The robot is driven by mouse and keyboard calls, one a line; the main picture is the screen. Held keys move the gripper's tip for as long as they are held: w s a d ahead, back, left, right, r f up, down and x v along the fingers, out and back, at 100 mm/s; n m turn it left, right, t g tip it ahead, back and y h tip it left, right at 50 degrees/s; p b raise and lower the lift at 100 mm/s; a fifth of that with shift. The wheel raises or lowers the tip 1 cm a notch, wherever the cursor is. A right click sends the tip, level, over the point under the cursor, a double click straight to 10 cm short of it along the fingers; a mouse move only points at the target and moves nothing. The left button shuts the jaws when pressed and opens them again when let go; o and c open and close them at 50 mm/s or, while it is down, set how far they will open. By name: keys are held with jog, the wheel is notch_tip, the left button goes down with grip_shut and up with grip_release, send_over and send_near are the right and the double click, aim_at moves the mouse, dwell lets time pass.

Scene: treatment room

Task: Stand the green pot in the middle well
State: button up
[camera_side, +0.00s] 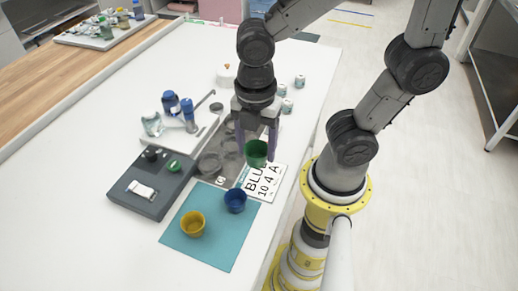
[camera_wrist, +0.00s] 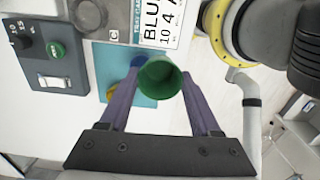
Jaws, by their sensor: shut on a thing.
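My gripper (camera_side: 257,146) is shut on the green pot (camera_side: 256,155), with a purple finger on each side of it. In the wrist view the green pot (camera_wrist: 161,84) is between the fingertips, its open mouth facing the camera. In the side view the pot appears over the edge of the printed card, held above the table. The grey tray with round wells (camera_side: 207,178) lies to the left of the pot; a near well and one behind it show, and the far end is partly hidden by my arm. One well (camera_wrist: 87,16) shows in the wrist view.
A yellow pot (camera_side: 192,224) and a blue pot (camera_side: 235,201) stand on the teal mat (camera_side: 217,255). A printed card (camera_side: 266,183) lies beside the tray. A dark switch box (camera_side: 150,188) is at left. Blue-capped bottles (camera_side: 189,112) and small jars (camera_side: 287,106) stand behind.

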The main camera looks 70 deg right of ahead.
jog(key=w+d+f+m, duration=0.2)
jog(key=w+d, duration=0.3)
jog(key=w, duration=0.6)
jog(key=shift+w+d+f+m, duration=0.3)
jog(key=shift+d+f+m, duration=0.25)
jog(key=shift+d+f, duration=0.95)
jog(key=shift+w+d+f+m, duration=0.25)
jog(key=shift+d+f+m, duration=0.25)
jog(key=shift+d+f, duration=1)
jog(key=shift+w+d+f+m, duration=0.3)
jog(key=shift+d+f+m, duration=0.45)
jog(key=shift+f, duration=1.2)
jog(key=shift+d+f, duration=0.2)
jog(key=shift+f, duration=0.35)
jog(key=o, duration=1)
jog(key=shift+o, duration=0.2)
notch_tip(320, 180, up, 11)
jog(key=shift+n, duration=0.3)
